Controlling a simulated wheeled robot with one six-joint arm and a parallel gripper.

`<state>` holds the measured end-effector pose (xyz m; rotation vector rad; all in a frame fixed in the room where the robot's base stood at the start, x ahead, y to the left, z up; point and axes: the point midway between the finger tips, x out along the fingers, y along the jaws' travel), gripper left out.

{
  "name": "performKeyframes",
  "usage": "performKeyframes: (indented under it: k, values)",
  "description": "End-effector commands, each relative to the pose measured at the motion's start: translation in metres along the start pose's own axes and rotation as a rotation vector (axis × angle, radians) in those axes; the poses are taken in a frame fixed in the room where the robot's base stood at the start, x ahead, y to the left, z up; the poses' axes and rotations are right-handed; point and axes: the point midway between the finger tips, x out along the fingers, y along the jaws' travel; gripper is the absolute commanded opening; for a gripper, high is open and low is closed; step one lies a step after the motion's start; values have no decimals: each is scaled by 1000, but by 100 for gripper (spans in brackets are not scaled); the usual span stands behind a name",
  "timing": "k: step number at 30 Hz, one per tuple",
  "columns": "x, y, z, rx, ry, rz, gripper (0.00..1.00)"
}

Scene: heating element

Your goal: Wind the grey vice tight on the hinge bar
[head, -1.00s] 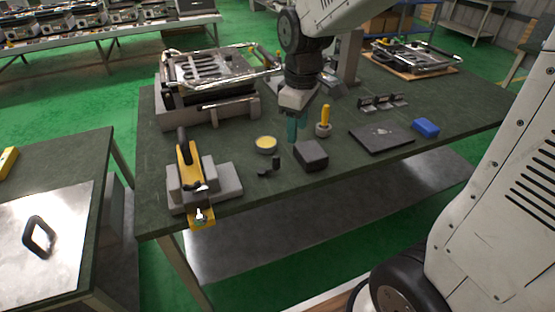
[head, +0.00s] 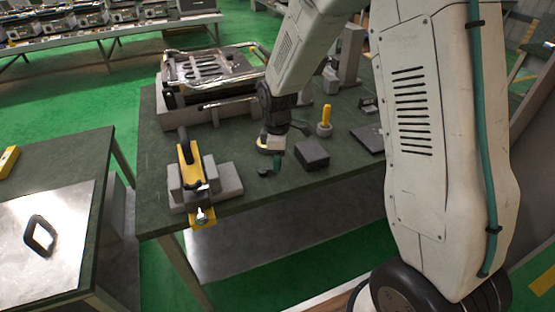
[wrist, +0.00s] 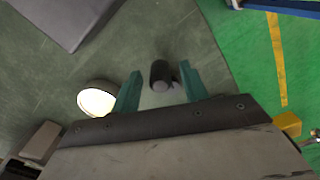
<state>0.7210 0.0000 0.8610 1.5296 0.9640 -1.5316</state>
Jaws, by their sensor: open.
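The grey vice (head: 228,182) stands at the front left corner of the green bench, with a yellow bar-shaped piece (head: 189,165) in it and a dark upright handle. A yellow plate with a silver screw end (head: 201,216) overhangs the bench's front edge. I cannot tell how tight the vice is. My gripper (head: 274,162) is open and low over the bench, right of the vice. In the wrist view, a small black cylindrical piece (wrist: 160,72) stands between the open teal fingers (wrist: 160,90), with gaps visible; the fingers are not closed on it.
A grey fixture with a metal frame (head: 208,85) fills the back left.

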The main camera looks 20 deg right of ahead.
Motion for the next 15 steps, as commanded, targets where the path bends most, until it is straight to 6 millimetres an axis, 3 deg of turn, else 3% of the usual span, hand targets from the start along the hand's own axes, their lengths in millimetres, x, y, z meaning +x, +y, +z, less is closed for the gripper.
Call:
performKeyframes:
  k: [11,15]
  values:
    - [8,0,0,1,1,1,44]
    - [7,0,0,1,1,1,5]
